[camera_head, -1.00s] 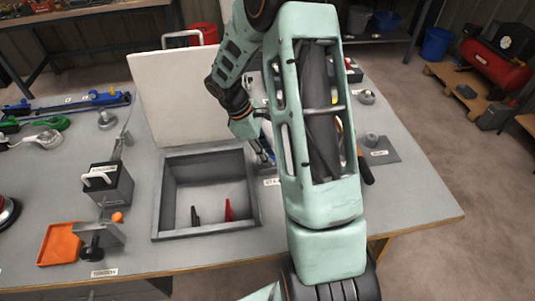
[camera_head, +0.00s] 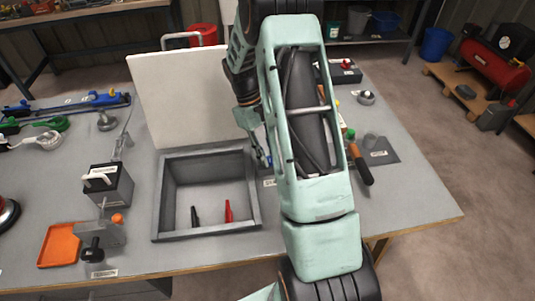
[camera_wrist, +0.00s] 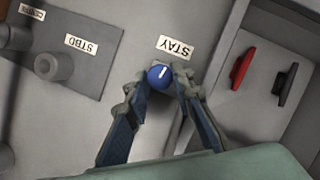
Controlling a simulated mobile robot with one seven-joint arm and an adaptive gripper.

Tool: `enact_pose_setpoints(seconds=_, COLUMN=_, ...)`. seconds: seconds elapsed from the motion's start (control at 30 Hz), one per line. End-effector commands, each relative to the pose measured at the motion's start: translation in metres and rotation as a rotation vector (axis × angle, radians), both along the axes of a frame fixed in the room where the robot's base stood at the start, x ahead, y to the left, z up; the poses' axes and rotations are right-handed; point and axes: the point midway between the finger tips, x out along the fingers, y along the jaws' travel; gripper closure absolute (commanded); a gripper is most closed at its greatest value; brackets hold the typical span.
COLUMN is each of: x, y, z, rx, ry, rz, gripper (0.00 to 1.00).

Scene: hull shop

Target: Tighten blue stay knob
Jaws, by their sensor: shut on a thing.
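The blue stay knob (camera_wrist: 159,75) shows in the wrist view with a white pointer line on its top. It sits on the grey bench beside an upside-down "STAY" label (camera_wrist: 174,47). My gripper (camera_wrist: 161,84) is shut on the knob, with one fingertip on each side of it. In the head view my arm hangs over the bench beside the open grey box (camera_head: 157,205), and it largely hides my fingertips and the knob.
A red lever (camera_wrist: 242,67) and a black lever (camera_wrist: 287,84) are inside the box. A plate with a "STBD" label (camera_wrist: 80,45) lies opposite. A white panel (camera_head: 185,95) stands behind the box. An orange-handled tool (camera_head: 361,167) lies right of my arm.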

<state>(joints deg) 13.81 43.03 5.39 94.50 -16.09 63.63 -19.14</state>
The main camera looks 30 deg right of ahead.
Motion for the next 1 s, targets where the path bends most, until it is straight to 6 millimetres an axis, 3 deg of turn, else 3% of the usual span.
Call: enact_pose_setpoints(seconds=1.0, x=-0.0005, y=-0.0087, z=0.0010, rx=0.001, ry=-0.003, rz=-0.966, gripper=1.00)
